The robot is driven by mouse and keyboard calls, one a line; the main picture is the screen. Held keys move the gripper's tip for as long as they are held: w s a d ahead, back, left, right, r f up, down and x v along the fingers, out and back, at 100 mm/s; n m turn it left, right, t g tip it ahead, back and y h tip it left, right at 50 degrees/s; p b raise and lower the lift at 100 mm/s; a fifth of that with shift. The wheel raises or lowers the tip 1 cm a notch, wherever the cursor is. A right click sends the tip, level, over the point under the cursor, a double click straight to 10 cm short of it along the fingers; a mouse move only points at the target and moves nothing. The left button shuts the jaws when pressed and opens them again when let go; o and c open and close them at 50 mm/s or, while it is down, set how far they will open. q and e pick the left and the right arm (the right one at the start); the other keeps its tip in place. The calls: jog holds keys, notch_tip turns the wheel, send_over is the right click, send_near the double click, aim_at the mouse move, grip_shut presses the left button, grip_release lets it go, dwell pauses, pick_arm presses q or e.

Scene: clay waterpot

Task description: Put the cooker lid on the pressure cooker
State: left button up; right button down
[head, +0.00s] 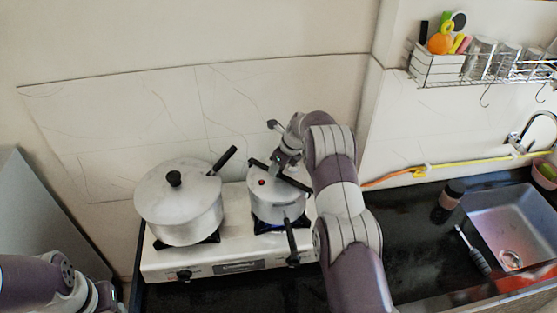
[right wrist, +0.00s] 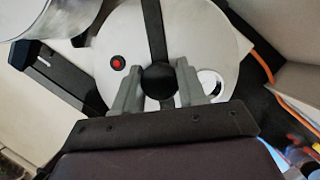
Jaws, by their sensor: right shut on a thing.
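The pressure cooker (head: 277,211) is a silver pot on the right burner, with a black handle pointing to the front. The cooker lid (head: 257,175) is pale, with a red button and a black bar across it. It lies over the cooker's mouth; I cannot tell whether it is seated or held slightly above. My right gripper (head: 283,161) comes from above and is shut on the lid's black knob. In the right wrist view the knob (right wrist: 158,82) is between the two grey fingers, and the lid (right wrist: 205,45) hides the cooker. My left arm shows at the lower left; its gripper is out of view.
A large lidded silver pot (head: 180,208) stands on the left burner, its black handle reaching toward the cooker. Both are on a white stove (head: 215,262). To the right are dark counter, a brown jar (head: 452,194), a sink (head: 512,226) and a wall rack (head: 437,70).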

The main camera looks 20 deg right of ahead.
jog(key=shift+w+f, duration=0.25)
jog(key=shift+s+f+b, duration=0.1)
jog(key=shift+f+b, duration=0.1)
jog(key=shift+b, duration=0.2)
jog(key=c, duration=0.6)
grip_release()
jog(key=shift+s, duration=0.1)
jog(key=shift+c, duration=0.2)
